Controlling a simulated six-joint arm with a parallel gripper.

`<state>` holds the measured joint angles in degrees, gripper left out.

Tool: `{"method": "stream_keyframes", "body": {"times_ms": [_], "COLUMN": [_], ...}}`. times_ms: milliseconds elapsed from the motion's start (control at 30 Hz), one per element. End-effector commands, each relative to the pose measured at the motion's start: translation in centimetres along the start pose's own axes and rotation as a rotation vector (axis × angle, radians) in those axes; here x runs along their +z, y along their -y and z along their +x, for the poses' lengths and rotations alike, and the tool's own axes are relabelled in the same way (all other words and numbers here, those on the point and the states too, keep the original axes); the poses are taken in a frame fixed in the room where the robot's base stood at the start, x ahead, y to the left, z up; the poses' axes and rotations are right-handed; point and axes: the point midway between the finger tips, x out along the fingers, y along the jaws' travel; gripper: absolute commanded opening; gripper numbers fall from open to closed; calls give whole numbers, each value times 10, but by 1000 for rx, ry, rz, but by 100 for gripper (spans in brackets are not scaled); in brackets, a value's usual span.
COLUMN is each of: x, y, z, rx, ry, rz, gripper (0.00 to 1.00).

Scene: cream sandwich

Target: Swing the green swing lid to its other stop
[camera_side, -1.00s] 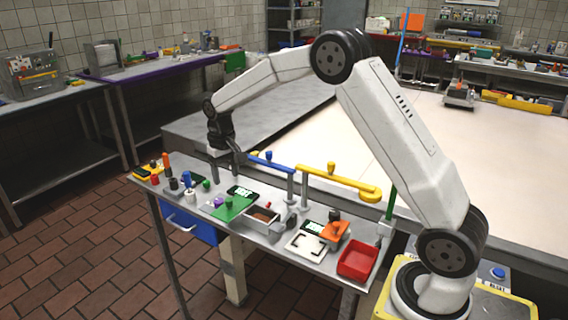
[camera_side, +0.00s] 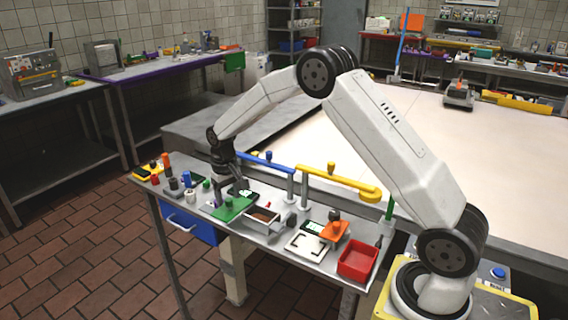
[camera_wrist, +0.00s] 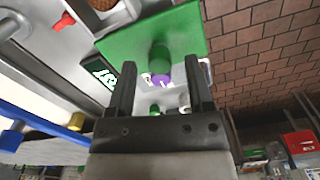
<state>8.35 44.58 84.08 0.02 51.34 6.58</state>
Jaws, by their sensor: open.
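The green swing lid (camera_side: 232,208) is a flat green plate with a green knob on it, at the middle of the small bench. In the wrist view the lid (camera_wrist: 188,38) lies just ahead of my gripper, and its green knob (camera_wrist: 158,57) appears between the fingertips. My gripper (camera_side: 228,190) hangs low over the bench behind the lid; its two dark fingers (camera_wrist: 164,75) are spread apart with nothing held. I cannot tell whether a finger touches the lid. The lid's pivot is not clear.
An open grey box (camera_side: 262,217) with brown contents stands right of the lid. Blue (camera_side: 270,160) and yellow (camera_side: 335,177) bars run along the bench's back. A red tray (camera_side: 357,260) and orange block (camera_side: 334,231) are farther right. Small pegs and knobs crowd the left.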

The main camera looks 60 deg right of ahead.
Motion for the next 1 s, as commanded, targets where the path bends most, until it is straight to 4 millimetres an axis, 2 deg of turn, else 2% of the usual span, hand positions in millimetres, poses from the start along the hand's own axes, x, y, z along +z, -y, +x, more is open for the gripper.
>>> {"method": "stream_keyframes", "body": {"times_ms": [100,367,400,467,600,1000], "x": [0,0,0,0,0,0], "y": [0,0,0,0,0,0], "z": [6,7,7,7,7,6], "rx": [0,0,0,0,0,0], "ry": [1,0,0,0,0,0], "rz": [0,0,0,0,0,0], "gripper": [66,66,63,44,0,0]}}
